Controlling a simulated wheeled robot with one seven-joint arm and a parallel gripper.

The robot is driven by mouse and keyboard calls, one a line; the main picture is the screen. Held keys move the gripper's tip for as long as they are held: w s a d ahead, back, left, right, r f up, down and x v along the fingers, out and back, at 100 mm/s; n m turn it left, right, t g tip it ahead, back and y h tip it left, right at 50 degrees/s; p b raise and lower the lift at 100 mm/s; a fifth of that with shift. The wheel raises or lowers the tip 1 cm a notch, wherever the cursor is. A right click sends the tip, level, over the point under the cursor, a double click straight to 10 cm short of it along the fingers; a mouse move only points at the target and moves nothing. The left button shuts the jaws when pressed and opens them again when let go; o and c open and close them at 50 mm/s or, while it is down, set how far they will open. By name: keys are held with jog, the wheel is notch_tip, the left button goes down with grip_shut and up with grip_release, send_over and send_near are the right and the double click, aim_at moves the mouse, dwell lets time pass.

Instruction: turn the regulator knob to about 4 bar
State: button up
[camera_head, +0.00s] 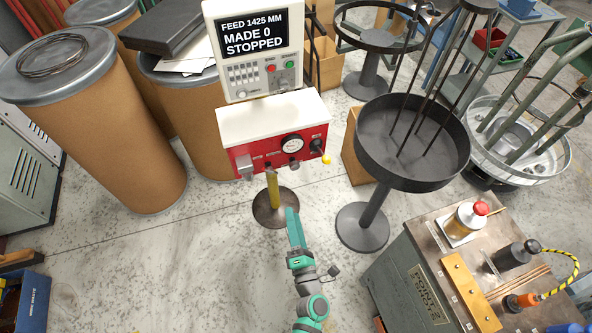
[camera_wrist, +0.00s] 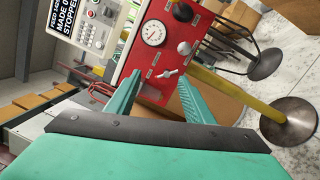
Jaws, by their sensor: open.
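The dark round regulator knob (camera_head: 294,164) sits just below the white pressure gauge (camera_head: 292,144) on the front of a red panel (camera_head: 262,155). In the wrist view the panel appears turned sideways, with the knob (camera_wrist: 184,47) to the right of the gauge (camera_wrist: 153,32). The needle's reading is too small to tell. My gripper (camera_head: 291,211) is in front of and below the panel.
A black lever (camera_head: 316,147) with a yellow end is right of the gauge. A small metal toggle (camera_wrist: 168,73) is near the knob. A yellow post (camera_head: 273,190) stands below the panel, a dark reel stand (camera_head: 375,215) to its right, and a bench (camera_head: 415,290) at lower right.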

aim_at(295, 168)
jog(key=w+f+n, duration=0.1)
jog(key=w+n, duration=0.1)
jog(key=w, duration=0.4)
jog(key=w+f+n+g+y, duration=0.1)
jog(key=w+n, duration=0.2)
jog(key=w, duration=0.4)
jog(key=w+f+n, duration=0.1)
jog(key=w+n, duration=0.2)
jog(key=w, duration=0.4)
jog(key=shift+w+d+f+g+y, duration=0.1)
jog(key=shift+w+d+g+y, duration=0.2)
jog(key=shift+d, duration=0.1)
jog(key=c, duration=1)
